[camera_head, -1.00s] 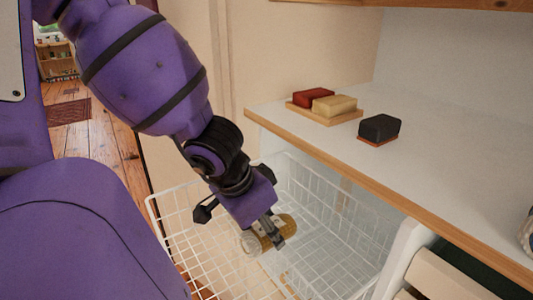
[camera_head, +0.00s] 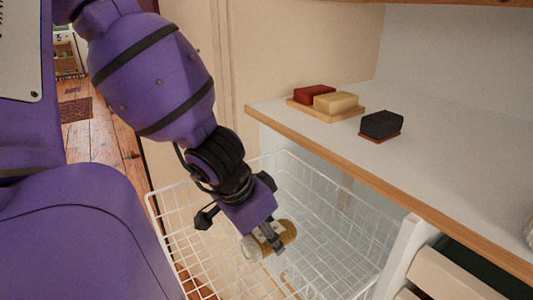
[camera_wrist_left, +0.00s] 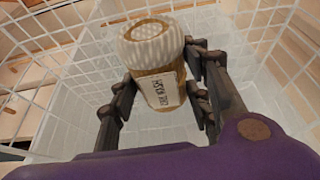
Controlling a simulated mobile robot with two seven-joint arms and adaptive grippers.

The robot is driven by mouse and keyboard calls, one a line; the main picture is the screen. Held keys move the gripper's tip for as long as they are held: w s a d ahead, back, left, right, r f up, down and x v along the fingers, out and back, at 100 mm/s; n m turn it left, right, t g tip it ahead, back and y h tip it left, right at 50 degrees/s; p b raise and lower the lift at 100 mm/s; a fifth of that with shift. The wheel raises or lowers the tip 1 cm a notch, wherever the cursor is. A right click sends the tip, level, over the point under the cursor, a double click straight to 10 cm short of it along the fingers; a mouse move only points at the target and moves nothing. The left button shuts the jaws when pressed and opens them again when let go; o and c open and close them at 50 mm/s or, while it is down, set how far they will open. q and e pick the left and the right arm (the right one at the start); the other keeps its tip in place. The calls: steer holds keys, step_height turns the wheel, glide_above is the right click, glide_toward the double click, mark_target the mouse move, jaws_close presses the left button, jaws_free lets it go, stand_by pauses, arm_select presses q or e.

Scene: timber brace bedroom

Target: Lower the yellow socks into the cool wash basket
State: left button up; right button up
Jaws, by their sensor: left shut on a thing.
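The yellow socks (camera_head: 275,240) are a rolled bundle, mustard with a pale ribbed end and a white printed label. My left gripper (camera_head: 264,236) is shut on them, over the white wire basket (camera_head: 345,225) and within its outline in the head view. In the left wrist view the socks (camera_wrist_left: 155,65) sit between the dark fingers (camera_wrist_left: 160,95), with basket wires behind and around them. I cannot tell exactly how far they are above the basket floor. My right gripper is not in view.
A white shelf with a wooden edge (camera_head: 340,170) stands right of the basket. On it are a red and a cream block on a wooden board (camera_head: 330,108) and a black block (camera_head: 381,124). A white post (camera_head: 403,255) stands beside the basket's right side.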

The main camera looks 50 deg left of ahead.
mark_target(267, 247)
arm_select(q)
steer(key=shift+f, duration=0.3)
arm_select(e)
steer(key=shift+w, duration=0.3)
arm_select(q)
steer(key=shift+f, duration=0.2)
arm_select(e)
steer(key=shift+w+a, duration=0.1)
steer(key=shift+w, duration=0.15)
arm_select(q)
steer(key=shift+f, duration=0.5)
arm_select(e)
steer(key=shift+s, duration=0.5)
arm_select(q)
steer(key=shift+f, duration=0.25)
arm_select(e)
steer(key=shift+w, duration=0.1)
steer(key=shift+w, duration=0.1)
arm_select(q)
steer(key=shift+f, duration=0.35)
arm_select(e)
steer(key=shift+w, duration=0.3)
arm_select(q)
steer(key=shift+f, duration=0.2)
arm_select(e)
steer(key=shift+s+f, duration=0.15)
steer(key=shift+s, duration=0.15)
